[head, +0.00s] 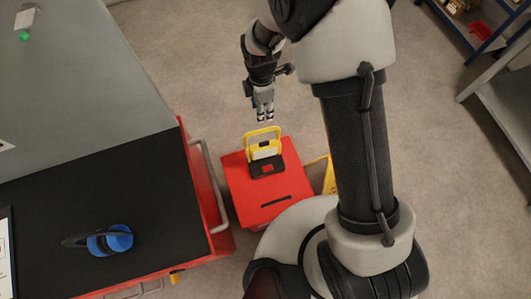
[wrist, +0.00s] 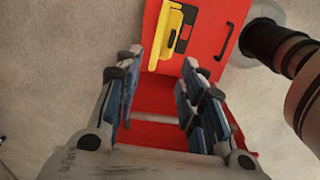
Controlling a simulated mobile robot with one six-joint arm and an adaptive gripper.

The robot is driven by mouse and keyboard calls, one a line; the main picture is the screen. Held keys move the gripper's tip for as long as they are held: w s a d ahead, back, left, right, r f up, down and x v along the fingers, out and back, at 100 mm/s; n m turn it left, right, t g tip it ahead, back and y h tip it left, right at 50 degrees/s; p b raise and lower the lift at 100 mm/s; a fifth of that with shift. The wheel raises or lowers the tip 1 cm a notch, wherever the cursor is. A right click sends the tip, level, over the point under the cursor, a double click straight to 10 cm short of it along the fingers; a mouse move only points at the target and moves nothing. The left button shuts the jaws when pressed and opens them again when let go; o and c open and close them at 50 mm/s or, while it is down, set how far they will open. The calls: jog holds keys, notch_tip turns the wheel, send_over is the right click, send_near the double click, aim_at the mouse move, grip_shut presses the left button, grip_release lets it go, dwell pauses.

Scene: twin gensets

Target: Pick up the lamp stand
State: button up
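The lamp stand (head: 263,134) is a yellow frame with a pale lamp panel and a dark base, standing on top of a red box (head: 240,189). In the wrist view the lamp stand (wrist: 160,50) shows as a yellow bar with a dark part beside it, beyond the fingertips on the red box (wrist: 210,25). My gripper (head: 264,116) is above and behind the lamp stand in the head view, apart from it. In the wrist view my gripper (wrist: 163,72) has its fingers spread with nothing between them.
A red cart with a black mat (head: 100,205) and a grab rail (head: 208,185) stands left of the box. A blue and black item (head: 110,240) lies on the mat. A yellow object (head: 328,175) is right of the box. Shelves (head: 470,30) stand far right. The floor behind the box is clear.

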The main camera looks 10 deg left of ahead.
jog(key=b, duration=0.2)
send_over(262, 130)
notch_tip(262, 130, down, 10)
jog(key=shift+d+f, duration=0.1)
jog(key=shift+d, duration=0.05)
jog(key=shift+a+f+b, duration=0.2)
jog(key=shift+f+b, duration=0.65)
jog(key=shift+f, duration=1.95)
jog(key=shift+r, duration=0.1)
jog(key=shift+c, duration=0.2)
grip_shut()
